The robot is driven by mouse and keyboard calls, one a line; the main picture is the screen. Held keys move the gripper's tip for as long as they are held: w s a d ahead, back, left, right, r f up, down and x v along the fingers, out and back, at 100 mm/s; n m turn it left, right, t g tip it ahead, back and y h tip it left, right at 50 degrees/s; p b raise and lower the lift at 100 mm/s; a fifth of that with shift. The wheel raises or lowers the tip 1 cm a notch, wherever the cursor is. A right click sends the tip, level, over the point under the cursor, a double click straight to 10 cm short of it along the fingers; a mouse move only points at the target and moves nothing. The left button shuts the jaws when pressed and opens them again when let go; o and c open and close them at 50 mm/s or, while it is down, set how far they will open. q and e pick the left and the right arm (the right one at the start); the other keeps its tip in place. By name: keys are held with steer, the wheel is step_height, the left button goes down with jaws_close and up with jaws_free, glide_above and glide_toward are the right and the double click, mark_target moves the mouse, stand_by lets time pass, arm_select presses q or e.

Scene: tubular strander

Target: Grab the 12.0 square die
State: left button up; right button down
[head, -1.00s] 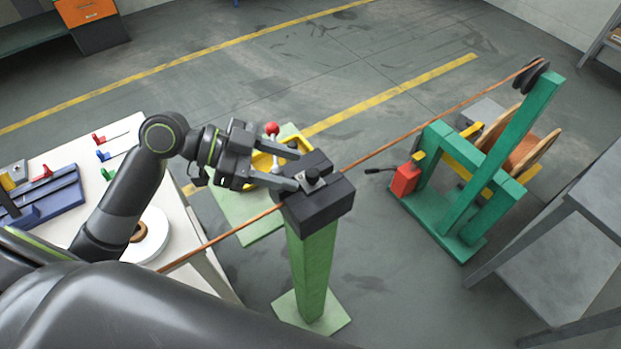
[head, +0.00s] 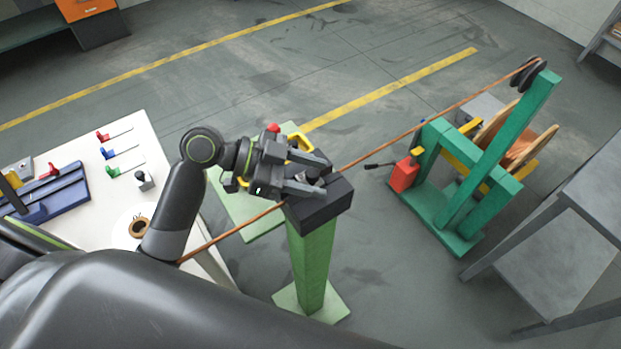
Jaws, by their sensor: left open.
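A small grey die-like piece (head: 309,177) sits on top of the black block (head: 322,210) of a green post. No size marking on it is legible, so I cannot tell whether it is the 12.0 square die. My left gripper (head: 320,179) is open over the block, with one finger on the far side of the piece and one on the near side. The fingers partly hide the piece, and I cannot tell whether they touch it. A similar small grey and black piece (head: 144,180) stands on the white table. My right gripper is not in view.
A copper-coloured wire (head: 400,136) runs through the black block to the green pulley stand (head: 545,100). The white table (head: 125,205) at left holds red, blue and green-handled tools and a blue fixture (head: 60,190). A grey table (head: 540,250) stands at right.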

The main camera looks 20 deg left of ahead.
arm_select(q)
jaws_close()
steer(key=shift+r, duration=0.15)
